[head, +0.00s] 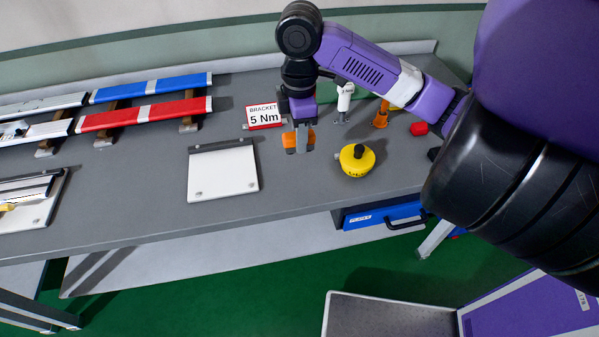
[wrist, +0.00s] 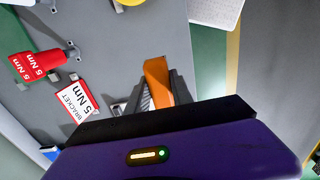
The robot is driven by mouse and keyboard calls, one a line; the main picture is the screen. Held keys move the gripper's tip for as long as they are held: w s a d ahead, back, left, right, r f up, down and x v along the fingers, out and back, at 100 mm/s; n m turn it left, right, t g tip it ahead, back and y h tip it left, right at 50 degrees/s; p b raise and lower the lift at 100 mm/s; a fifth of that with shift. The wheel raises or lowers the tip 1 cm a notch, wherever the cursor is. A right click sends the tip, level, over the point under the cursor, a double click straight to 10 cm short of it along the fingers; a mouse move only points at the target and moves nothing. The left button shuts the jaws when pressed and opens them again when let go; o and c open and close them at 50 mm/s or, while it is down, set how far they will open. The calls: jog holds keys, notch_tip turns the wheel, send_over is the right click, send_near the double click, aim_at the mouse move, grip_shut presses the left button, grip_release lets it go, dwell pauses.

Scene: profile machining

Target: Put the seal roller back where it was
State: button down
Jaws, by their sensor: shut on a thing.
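My gripper (head: 299,146) is shut on an orange thing (head: 289,141), which I take to be the seal roller. In the wrist view, its orange body (wrist: 157,78) shows between the grey fingers (wrist: 160,92). The roller's far end is not clear in either view. The gripper points down over the grey bench (head: 325,185), between the bracket card (head: 264,115) and the yellow round thing (head: 357,160). I cannot tell whether the roller touches the bench.
A white plate (head: 222,172) lies front left of the gripper. Behind and right stand a white tool (head: 344,103), an orange one (head: 381,117) and a red thing (head: 419,129). Blue (head: 150,88) and red (head: 145,114) profiles lie on the left. A red 5 Nm tool (wrist: 38,64) shows in the wrist view.

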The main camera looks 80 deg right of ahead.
notch_tip(320, 180, down, 13)
jog(key=shift+r+p, duration=0.15)
jog(key=shift+p, duration=0.15)
jog(key=c, duration=1.1)
grip_release()
